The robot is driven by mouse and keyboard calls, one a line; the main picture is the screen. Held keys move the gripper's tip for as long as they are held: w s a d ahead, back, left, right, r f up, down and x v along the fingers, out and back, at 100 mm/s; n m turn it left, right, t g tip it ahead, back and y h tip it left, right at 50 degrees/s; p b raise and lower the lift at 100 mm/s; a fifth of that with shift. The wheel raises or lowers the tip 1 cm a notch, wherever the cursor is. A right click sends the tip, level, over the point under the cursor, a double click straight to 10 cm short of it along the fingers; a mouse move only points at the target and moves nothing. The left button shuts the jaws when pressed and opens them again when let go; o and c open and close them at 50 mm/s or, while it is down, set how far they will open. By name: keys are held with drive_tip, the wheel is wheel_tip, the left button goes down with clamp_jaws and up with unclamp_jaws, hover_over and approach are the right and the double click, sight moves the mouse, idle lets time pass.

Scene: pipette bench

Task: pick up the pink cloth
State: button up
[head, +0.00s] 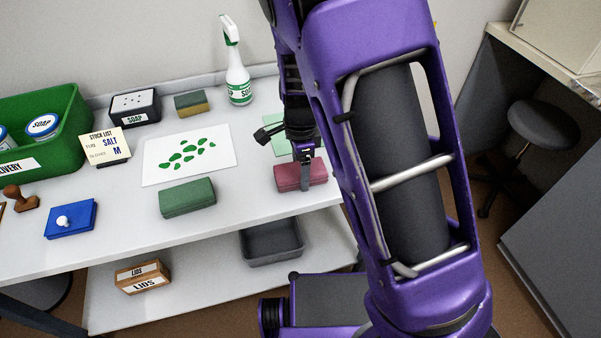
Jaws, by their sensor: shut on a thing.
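The pink cloth (289,179) is a folded block at the right part of the white bench top, near its front edge. My gripper (304,172) is over it, with a finger down against the cloth's front side. The gripper is shut on the cloth. The far finger is hidden behind the cloth and the wrist. I cannot tell whether the cloth is lifted off the bench.
A green folded cloth (187,197) lies to the left, with a spotted sheet (160,155) behind it. A spray bottle (238,82) stands at the back. A grey tray (272,258) and a lids box (142,276) are on the lower shelf.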

drive_tip(key=shift+r, duration=0.15)
wheel_tip(320, 180, up, 10)
drive_tip(key=shift+f+p, duration=0.1)
drive_tip(key=shift+p, duration=1.1)
